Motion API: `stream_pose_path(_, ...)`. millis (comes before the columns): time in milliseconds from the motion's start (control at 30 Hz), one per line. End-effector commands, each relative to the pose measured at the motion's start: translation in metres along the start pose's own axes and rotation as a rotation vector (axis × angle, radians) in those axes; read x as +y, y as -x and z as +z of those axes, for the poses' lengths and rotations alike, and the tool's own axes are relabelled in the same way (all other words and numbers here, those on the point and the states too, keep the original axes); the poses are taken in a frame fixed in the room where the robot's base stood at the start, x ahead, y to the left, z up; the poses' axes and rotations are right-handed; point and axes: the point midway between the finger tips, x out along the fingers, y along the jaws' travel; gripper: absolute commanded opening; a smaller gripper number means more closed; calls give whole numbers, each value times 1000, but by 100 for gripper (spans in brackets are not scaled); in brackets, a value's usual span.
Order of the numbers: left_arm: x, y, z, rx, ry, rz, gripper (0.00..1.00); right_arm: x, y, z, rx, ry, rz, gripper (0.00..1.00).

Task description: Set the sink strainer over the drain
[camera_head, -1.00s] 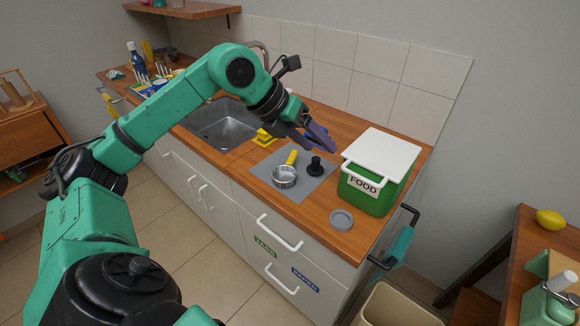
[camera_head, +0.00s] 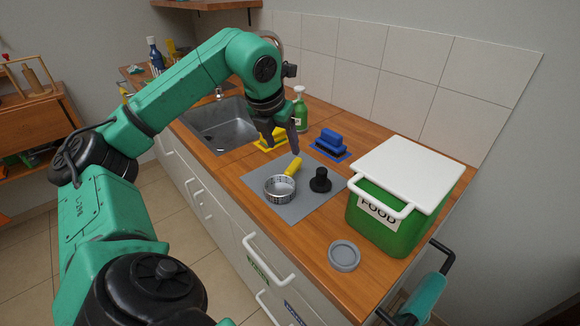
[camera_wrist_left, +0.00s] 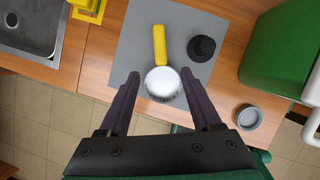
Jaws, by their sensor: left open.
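The metal strainer (camera_head: 280,189) with a yellow handle lies on a grey mat (camera_head: 297,209) on the wooden counter. In the left wrist view its round cup (camera_wrist_left: 163,84) appears between my finger tips, with the handle pointing away. My left gripper (camera_head: 283,149) is open and empty, pointing down above the counter near the handle's end. A black knobbed stopper (camera_head: 320,180) stands on the mat right of the strainer. My right gripper is not in view.
A green food bin (camera_head: 385,222) with a white lid stands at the right. A grey round lid (camera_head: 344,255) lies near the front edge. A blue brush (camera_head: 331,141), yellow holder (camera_head: 268,140) and green bottle (camera_head: 300,112) stand behind the mat.

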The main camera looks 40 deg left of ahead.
Motion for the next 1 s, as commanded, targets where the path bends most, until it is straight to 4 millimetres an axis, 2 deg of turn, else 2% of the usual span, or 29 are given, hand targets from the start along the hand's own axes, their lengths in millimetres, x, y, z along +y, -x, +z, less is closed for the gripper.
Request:
stream_pose_path(33,1,-17,-2,5,1,2,65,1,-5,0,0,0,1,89)
stream_pose_path(100,1,-33,-1,3,0,2,65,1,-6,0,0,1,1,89)
stream_pose_path(367,-1,-69,0,3,0,1,65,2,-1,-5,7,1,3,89)
stream_pose_path(500,-2,-96,0,2,0,-1,65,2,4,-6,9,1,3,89)
stream_pose_path(600,-2,-104,1,-1,-1,-1,65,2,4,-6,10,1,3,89)
stream_pose_path(767,-1,-105,0,-2,-1,0,65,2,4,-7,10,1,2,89)
stream_pose_path(867,-1,-105,0,-1,-1,0,31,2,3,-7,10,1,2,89)
stream_pose_path(933,-2,-105,0,-1,-1,0,4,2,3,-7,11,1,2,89)
stream_pose_path(1000,-2,-105,0,-1,-1,0,0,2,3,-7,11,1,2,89)
